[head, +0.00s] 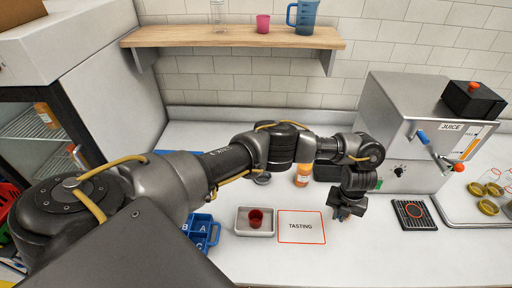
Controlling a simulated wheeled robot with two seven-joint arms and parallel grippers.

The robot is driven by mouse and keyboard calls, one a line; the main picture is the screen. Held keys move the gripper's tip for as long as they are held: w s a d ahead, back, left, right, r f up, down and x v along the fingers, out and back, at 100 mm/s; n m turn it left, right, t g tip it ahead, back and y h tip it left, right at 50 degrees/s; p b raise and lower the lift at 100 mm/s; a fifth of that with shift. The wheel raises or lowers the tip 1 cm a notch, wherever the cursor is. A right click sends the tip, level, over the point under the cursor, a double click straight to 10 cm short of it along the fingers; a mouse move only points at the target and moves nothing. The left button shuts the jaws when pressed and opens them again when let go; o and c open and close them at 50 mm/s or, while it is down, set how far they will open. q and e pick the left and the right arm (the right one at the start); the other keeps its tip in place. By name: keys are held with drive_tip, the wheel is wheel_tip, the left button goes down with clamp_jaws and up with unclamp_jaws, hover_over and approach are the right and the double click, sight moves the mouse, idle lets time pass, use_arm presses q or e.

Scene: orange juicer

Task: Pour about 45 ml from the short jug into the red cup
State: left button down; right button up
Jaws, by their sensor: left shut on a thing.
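The red cup (256,218) stands upright in a shallow pale tray (241,231) on the counter. My left arm reaches across from the left. Its gripper (345,212) points down over the counter, right of the white card marked TASTING. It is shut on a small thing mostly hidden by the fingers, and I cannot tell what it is. The gripper is well to the right of the cup. A blue jug (303,17) stands on the wooden shelf; I cannot tell whether it is the short jug. My right gripper is not in view.
The TASTING card (301,227) lies right of the tray. A blue caddy (203,230) is left of it. An orange bottle (302,175) stands behind. A juicer (411,130) and a black drip grate (414,215) are at right. The front counter is clear.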

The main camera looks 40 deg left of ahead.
use_arm(q)
drive_tip(key=a+f+n, duration=0.3)
drive_tip(key=n, duration=0.4)
drive_tip(key=a+f+n+b, duration=0.1)
drive_tip(key=a+f+n, duration=0.2)
drive_tip(key=n, duration=0.5)
drive_tip(key=w+a+f+n+b, duration=0.1)
drive_tip(key=a+f+n, duration=0.3)
drive_tip(key=n, duration=0.3)
drive_tip(key=shift+f, duration=0.5)
drive_tip(key=shift+f+n, duration=0.5)
drive_tip(key=shift+f, duration=0.15)
drive_tip(key=shift+r, duration=0.1)
